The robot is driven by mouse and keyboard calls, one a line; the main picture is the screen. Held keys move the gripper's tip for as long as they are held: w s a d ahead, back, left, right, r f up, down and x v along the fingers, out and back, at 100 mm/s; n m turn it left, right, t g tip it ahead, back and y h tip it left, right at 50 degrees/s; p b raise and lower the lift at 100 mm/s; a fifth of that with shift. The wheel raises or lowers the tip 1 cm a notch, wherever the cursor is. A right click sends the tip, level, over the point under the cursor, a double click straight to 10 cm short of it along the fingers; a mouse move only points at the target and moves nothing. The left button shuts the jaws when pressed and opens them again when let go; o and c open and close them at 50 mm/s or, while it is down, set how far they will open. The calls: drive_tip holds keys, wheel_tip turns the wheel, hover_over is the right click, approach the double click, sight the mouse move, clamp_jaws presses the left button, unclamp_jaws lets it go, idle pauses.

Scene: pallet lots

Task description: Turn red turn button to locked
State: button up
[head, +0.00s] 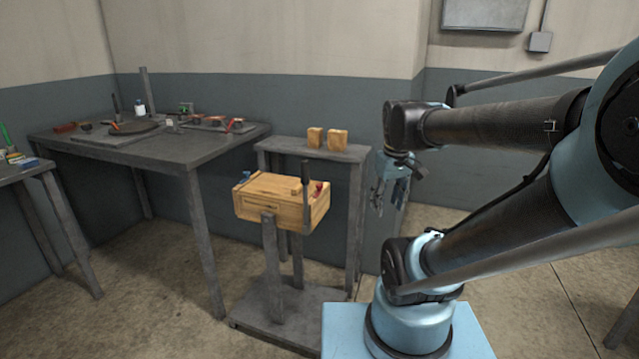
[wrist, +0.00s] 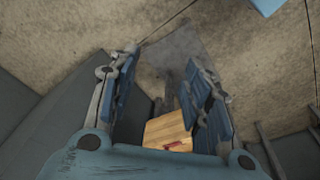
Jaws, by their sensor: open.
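A wooden box (head: 277,202) sits on a grey stand in the middle of the head view. A small red piece (head: 319,189), which looks like the red turn button, is at the box's right end. Its exact angle is too small to tell. A blue piece (head: 244,176) is at the box's left end. My gripper (head: 389,196) hangs to the right of the box, apart from it. In the wrist view, my gripper (wrist: 162,95) is open and empty. The box (wrist: 160,131) shows low between the fingers, with the red turn button (wrist: 174,145) on its face.
A dark upright post (head: 306,195) rises in front of the box's right end. A grey table (head: 165,148) with tools and a side table (head: 22,172) stand left.

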drive_tip(key=w+a+r+n+g, duration=0.1)
drive_tip(key=w+a+r+n, duration=0.3)
drive_tip(key=w, duration=0.3)
drive_tip(key=w+a+r+n, duration=0.3)
drive_tip(key=w+a+r, duration=0.1)
drive_tip(key=w+r, duration=0.15)
drive_tip(key=r+n, duration=0.1)
drive_tip(key=n, duration=0.6)
hover_over(319, 185)
drive_tip(key=shift+g, duration=0.4)
wheel_tip(319, 185, down, 16)
drive_tip(key=shift+w+f, duration=0.1)
drive_tip(key=shift+f, duration=0.1)
clamp_jaws()
